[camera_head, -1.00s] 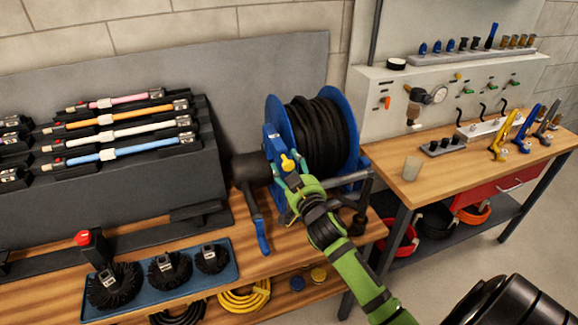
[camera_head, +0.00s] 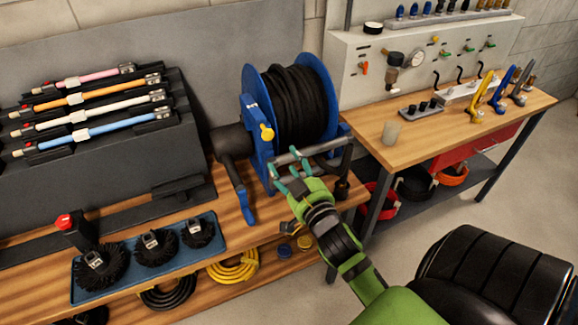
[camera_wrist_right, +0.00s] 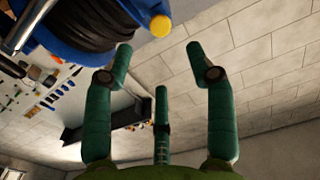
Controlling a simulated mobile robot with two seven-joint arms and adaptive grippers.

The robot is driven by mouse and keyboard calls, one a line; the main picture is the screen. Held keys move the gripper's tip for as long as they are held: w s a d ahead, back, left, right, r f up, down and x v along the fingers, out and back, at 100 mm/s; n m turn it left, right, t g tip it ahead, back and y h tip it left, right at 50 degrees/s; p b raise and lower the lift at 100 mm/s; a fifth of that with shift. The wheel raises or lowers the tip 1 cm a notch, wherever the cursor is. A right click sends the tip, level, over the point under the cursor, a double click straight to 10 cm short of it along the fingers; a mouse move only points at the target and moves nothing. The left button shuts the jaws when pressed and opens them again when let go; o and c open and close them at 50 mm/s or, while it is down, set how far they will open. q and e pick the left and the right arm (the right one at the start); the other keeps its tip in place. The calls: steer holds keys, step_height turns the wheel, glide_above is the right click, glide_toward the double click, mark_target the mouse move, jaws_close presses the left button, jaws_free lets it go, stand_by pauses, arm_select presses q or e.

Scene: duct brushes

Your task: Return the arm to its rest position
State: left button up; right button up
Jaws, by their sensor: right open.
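My right gripper (camera_head: 288,172) is green with teal fingers. In the head view it is in front of the blue hose reel's lower right side, with its fingers spread. In the right wrist view its fingers (camera_wrist_right: 160,75) stand apart with nothing between them. The hose reel (camera_head: 292,105) holds black hose and has a yellow knob (camera_head: 267,132); the knob also shows beyond the fingers in the wrist view (camera_wrist_right: 161,26). I cannot tell from the head view whether a fingertip touches the reel frame. My left gripper is not in view.
A blue tray (camera_head: 80,292) with round black brushes lies on the wooden bench. A rack (camera_head: 110,180) holds coloured rods at left.

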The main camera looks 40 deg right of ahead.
steer(key=shift+s+f, duration=0.1)
stand_by(0.5)
steer(key=s+a+f+n+g+y+b, duration=0.1)
steer(key=s+a+f+g, duration=0.15)
steer(key=f, duration=1.05)
steer(key=s+a+f+n+g+y+b, duration=0.1)
steer(key=s+a+f+g, duration=0.15)
steer(key=f, duration=1.15)
steer(key=s+a+f+n+g+y+b, duration=0.1)
steer(key=s+a+f+g+b, duration=0.2)
steer(key=f, duration=1)
steer(key=s+f+g, duration=0.2)
steer(key=s+f, duration=0.4)
steer(key=s, duration=0.4)
steer(key=s+a+f+n+g+y, duration=0.1)
steer(key=s+f+g, duration=0.2)
steer(key=s+f, duration=0.4)
steer(key=s+a+f+n+g+b, duration=0.1)
steer(key=s+f+g, duration=0.2)
steer(key=s+f, duration=0.4)
steer(key=s, duration=0.5)
steer(key=shift+s+a, duration=0.15)
steer(key=shift+s, duration=0.15)
steer(key=shift+f, duration=0.1)
steer(key=c, duration=0.3)
steer(key=shift+c, duration=0.2)
